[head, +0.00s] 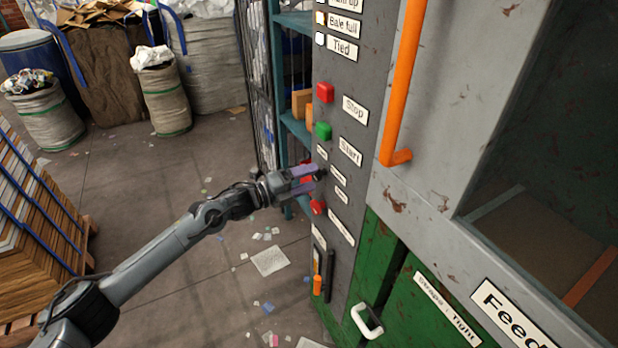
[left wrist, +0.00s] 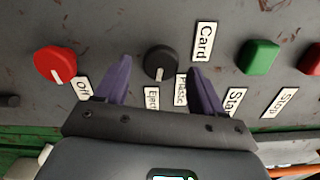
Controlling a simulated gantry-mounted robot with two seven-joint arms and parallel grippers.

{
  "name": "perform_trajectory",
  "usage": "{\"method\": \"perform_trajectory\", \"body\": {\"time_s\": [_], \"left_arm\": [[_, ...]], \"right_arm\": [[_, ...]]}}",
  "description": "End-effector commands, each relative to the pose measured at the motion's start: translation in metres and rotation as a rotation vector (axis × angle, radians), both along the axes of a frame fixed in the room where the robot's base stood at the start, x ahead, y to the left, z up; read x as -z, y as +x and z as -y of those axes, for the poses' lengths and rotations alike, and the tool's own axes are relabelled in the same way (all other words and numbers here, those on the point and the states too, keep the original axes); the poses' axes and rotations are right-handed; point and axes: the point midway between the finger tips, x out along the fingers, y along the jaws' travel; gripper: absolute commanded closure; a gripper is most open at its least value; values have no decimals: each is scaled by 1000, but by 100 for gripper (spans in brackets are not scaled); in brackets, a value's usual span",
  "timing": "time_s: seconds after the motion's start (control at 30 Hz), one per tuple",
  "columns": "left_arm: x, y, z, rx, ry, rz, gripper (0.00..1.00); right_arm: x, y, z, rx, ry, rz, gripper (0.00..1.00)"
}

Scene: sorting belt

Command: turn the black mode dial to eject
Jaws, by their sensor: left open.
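The black mode dial (left wrist: 160,62) is a round knob on the grey panel, between my left gripper's two purple fingers in the left wrist view. Its white mark points down in that view, roughly toward the Eject label (left wrist: 152,98). The Plastic label (left wrist: 181,90) is partly covered by a finger, and the Card label (left wrist: 205,42) lies to the upper right. My left gripper (left wrist: 160,70) is open, its fingers on either side of the dial; I cannot tell if they touch it. In the head view the left gripper (head: 317,178) is at the panel face. My right gripper is not in view.
A red knob (left wrist: 55,65) with an Off label is left of the dial in the wrist view; a green button (left wrist: 258,57) is to the right. In the head view, an orange handle (head: 402,80) sticks out above right, and a white handle (head: 366,320) below.

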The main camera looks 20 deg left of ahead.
Motion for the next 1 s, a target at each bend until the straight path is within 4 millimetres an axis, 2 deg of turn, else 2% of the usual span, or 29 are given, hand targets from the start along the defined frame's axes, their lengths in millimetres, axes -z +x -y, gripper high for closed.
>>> {"method": "perform_trajectory", "body": {"time_s": [0.5,0.7,1.0], "left_arm": [[0,-61,-54,-1,2,-2,31],[-1,-72,-64,-1,1,0,31],[0,-74,-66,-1,1,1,31]], "right_arm": [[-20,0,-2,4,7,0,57],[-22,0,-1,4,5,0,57],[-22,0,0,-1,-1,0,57]]}}
